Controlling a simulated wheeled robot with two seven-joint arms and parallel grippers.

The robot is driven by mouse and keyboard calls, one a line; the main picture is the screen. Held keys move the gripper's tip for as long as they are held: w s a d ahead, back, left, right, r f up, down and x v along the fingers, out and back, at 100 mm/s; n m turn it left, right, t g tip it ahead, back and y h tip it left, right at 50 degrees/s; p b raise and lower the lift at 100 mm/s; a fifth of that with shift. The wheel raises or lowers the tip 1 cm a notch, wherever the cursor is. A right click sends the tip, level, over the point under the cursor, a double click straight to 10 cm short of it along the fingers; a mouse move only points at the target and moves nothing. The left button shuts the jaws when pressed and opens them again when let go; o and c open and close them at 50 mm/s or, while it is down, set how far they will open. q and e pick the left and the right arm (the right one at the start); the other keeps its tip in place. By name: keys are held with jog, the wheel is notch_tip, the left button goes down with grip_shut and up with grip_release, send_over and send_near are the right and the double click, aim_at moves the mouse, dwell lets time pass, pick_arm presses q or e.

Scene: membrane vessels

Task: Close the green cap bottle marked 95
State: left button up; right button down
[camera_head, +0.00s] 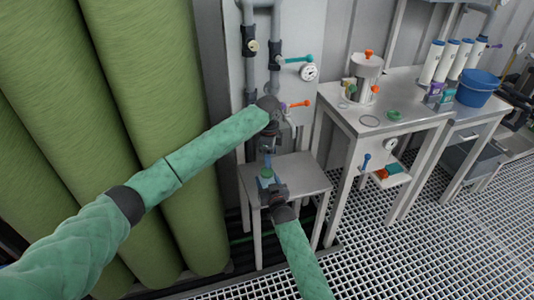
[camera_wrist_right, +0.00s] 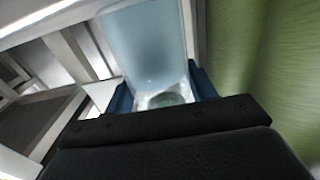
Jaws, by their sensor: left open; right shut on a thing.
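A small bottle with a green cap (camera_head: 266,173) shows above a small grey table, between my two grippers. Only its green top is clear in the head view, and no number can be read. My right gripper (camera_head: 273,190) is shut on the bottle. In the right wrist view the translucent pale blue bottle (camera_wrist_right: 150,45) sits between its dark blue fingers (camera_wrist_right: 155,92). My left gripper (camera_head: 267,159) points down, open, just above the green top. I cannot tell whether its fingers touch the cap or whether the cap is seated.
The small grey table (camera_head: 305,175) stands below the grippers. Pipes and a gauge (camera_head: 311,72) are behind. Green cylinders (camera_head: 150,90) rise at the left.

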aim_at(267, 171)
pick_arm(q)
jog(key=n, duration=0.7)
jog(key=shift+w+a+r, duration=0.15)
jog(key=shift+a+r, duration=0.05)
jog(key=shift+r, duration=0.1)
jog(key=n, duration=0.6)
jog(key=shift+a+r+n, duration=0.1)
jog(key=shift+a+n, duration=0.1)
jog(key=shift+n, duration=0.2)
jog(key=n, duration=0.4)
jog(key=shift+a, duration=0.1)
jog(key=n, duration=0.4)
jog(key=shift+a+y, duration=0.1)
jog(key=shift+y, duration=0.2)
jog(key=n, duration=0.7)
jog(key=shift+f, duration=4)
